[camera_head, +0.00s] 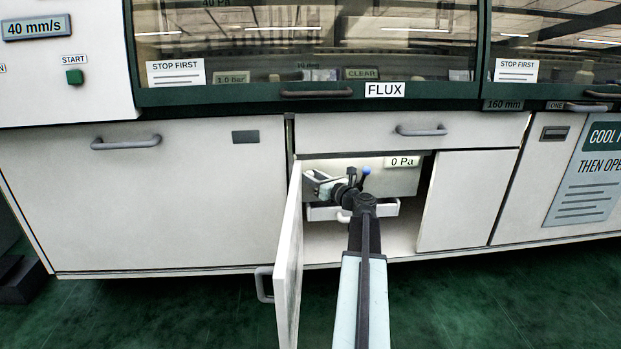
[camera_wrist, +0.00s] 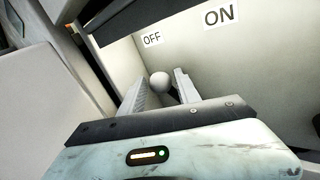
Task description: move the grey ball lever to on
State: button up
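The grey ball lever (camera_wrist: 160,81) shows in the wrist view as a round knob close to the panel wall, below the OFF label (camera_wrist: 152,40). The ON label (camera_wrist: 219,15) is farther right on the same wall. My gripper (camera_wrist: 162,80) is open, with one finger on each side of the ball. A gap shows between the ball and the right finger; I cannot tell whether the left finger touches it. The lever's stem is hidden. In the head view my gripper (camera_head: 315,180) is inside the open cabinet, and the ball cannot be made out.
The open cabinet door (camera_head: 289,262) stands close left of my arm. A closed panel (camera_head: 467,198) bounds the opening on the right, and a drawer (camera_head: 410,131) above it. A 0 Pa display (camera_head: 402,162) and a small tray (camera_head: 384,208) are inside. The green floor in front is clear.

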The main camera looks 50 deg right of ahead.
jog(key=shift+c, duration=0.3)
grip_shut()
jog(key=shift+a, duration=0.1)
dwell(0.9)
